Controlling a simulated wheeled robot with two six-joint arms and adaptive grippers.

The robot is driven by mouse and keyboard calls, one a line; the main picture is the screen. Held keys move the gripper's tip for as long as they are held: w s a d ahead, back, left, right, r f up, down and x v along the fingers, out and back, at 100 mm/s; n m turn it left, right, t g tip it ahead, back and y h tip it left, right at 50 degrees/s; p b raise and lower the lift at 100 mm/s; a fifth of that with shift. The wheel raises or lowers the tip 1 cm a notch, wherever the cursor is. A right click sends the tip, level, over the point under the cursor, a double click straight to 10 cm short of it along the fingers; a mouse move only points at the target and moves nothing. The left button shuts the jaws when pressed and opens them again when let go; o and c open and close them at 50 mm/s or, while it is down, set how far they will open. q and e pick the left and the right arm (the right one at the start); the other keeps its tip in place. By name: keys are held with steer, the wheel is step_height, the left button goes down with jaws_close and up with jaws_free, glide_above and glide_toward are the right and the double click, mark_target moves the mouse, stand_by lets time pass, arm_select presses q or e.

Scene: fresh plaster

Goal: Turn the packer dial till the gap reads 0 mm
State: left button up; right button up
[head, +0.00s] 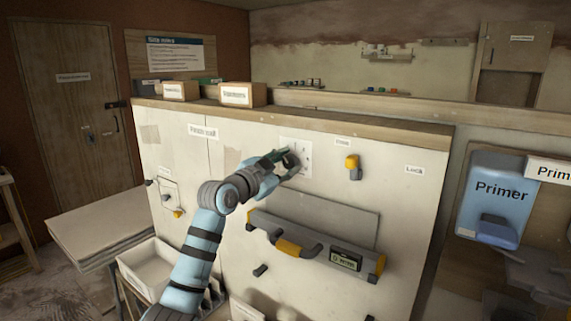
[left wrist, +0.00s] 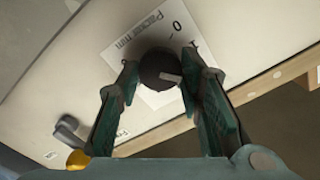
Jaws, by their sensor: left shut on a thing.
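The packer dial (left wrist: 158,68) is a dark round knob on a white plate (left wrist: 180,20) marked "Packer mm", with a 0 legible. A pale pointer mark on the knob faces right in the left wrist view. My left gripper (left wrist: 161,74) has its fingers on both sides of the knob, shut on it. In the head view my left gripper (head: 288,160) is at the plate (head: 303,150) and hides most of the dial. A grey level with yellow parts (head: 315,250) is on the panel below; its display (head: 345,259) seems to read 0 mm, but is small. My right gripper is not in view.
The pale upright panel (head: 225,160) has a wooden top rail carrying small boxes (head: 237,94). A yellow-and-grey knob (head: 352,165) sits right of the dial. A bench (head: 90,220) and white tray (head: 150,270) stand at left. A blue Primer container (head: 495,195) is at right.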

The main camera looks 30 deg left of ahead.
arm_select(q)
steer(key=o, duration=1.2)
steer(key=shift+c, duration=0.2)
steer(key=s+a, duration=0.1)
steer(key=s, duration=1.1)
steer(key=shift+a, duration=0.35)
steer(key=shift+w, duration=0.15)
